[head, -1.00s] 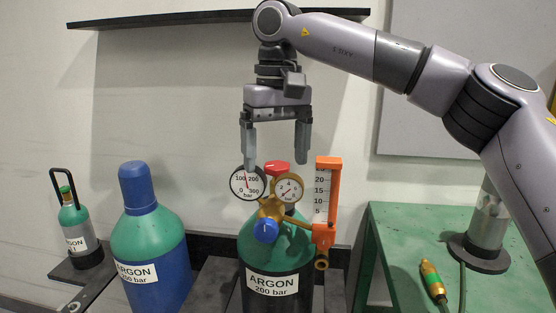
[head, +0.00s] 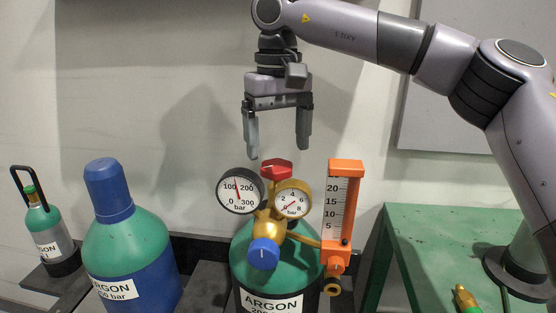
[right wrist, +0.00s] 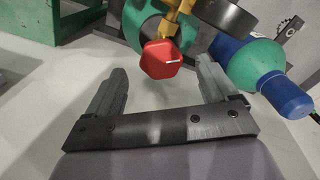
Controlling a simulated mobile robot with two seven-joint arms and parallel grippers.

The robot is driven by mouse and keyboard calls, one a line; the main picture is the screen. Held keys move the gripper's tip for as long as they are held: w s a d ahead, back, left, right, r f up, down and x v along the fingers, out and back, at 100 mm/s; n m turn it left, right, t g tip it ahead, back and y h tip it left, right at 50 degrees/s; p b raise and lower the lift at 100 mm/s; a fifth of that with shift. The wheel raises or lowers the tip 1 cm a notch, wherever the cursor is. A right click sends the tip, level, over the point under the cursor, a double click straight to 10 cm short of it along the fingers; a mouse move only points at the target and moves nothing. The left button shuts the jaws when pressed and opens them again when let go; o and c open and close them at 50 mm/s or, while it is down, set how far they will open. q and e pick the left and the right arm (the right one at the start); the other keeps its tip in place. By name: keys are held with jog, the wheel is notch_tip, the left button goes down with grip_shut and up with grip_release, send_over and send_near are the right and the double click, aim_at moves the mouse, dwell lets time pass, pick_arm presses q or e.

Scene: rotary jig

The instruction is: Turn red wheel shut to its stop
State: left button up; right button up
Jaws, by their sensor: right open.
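The red wheel (head: 277,169) sits on top of the brass regulator (head: 265,222) on the argon cylinder (head: 243,262). It also shows in the right wrist view (right wrist: 161,60), with a white mark on its face. My right gripper (head: 279,152) is open and points down just above the red wheel in the head view. In the right wrist view its two fingers (right wrist: 160,78) stand wide apart, with the wheel between and beyond their tips. Nothing is between the jaws. My left gripper is in neither view.
Two round gauges (head: 240,191) flank the wheel closely, the other one (head: 292,199) at right. A blue knob (head: 263,253) is below. An orange flowmeter (head: 343,210) stands at right. A blue-capped cylinder (head: 125,240) and a small cylinder (head: 45,228) stand left; a green table (head: 425,235) is right.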

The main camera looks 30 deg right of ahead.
aim_at(278, 166)
notch_tip(278, 166, down, 3)
jog(key=shift+r, duration=0.1)
jog(key=shift+f, duration=0.65)
jog(key=c, duration=1.1)
jog(key=shift+o, duration=0.2)
